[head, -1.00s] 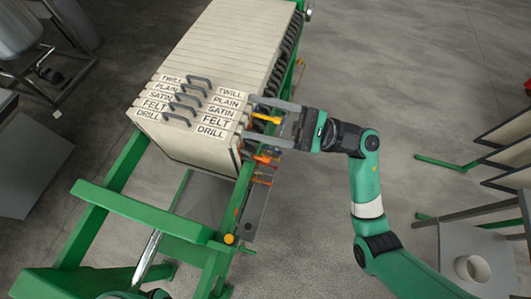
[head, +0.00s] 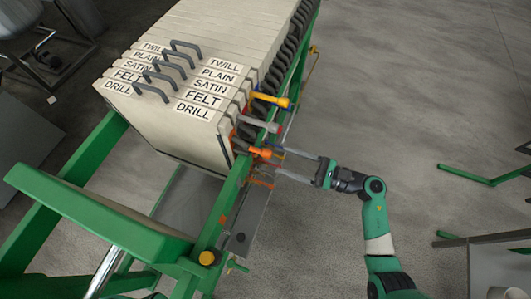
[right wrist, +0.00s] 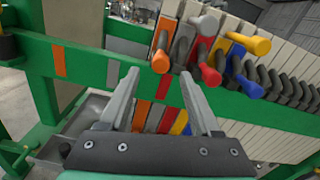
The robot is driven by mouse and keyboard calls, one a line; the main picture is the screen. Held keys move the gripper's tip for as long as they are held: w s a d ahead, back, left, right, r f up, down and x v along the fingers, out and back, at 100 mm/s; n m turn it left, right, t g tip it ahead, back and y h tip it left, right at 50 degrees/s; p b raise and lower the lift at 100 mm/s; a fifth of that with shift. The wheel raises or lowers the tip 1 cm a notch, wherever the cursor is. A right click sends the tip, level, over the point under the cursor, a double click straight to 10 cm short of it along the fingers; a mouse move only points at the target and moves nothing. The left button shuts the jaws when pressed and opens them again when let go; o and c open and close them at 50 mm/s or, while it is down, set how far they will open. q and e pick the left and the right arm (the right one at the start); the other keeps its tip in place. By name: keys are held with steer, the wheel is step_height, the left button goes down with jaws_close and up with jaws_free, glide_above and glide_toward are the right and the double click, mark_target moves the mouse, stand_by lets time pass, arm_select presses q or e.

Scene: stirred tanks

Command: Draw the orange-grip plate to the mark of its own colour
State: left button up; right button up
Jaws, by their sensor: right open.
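The orange grip (head: 260,152) sticks out from the rail side of the plate stack, at the front end near the DRILL label. It also shows in the right wrist view (right wrist: 160,62). My right gripper (head: 276,162) is open, its fingers pointing at the orange grip from the right. In the right wrist view my fingertips (right wrist: 160,82) straddle a space just short of or below this grip; I cannot tell whether they touch it. An orange mark (right wrist: 60,57) is on the green rail, left of the grip in the right wrist view. My left gripper is not in view.
Close beside stand a yellow grip (right wrist: 250,42), a red grip (right wrist: 210,75), a blue grip (right wrist: 248,88) and a pale grey grip (right wrist: 207,25). A grey mark (right wrist: 113,72) lies on the green rail (right wrist: 85,70). Open floor (head: 400,80) lies to the right.

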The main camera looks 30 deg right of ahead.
mark_target(271, 155)
steer(key=x, duration=0.7)
steer(key=shift+w+b, duration=0.15)
steer(key=shift+b, duration=0.25)
jaws_close()
stand_by(0.8)
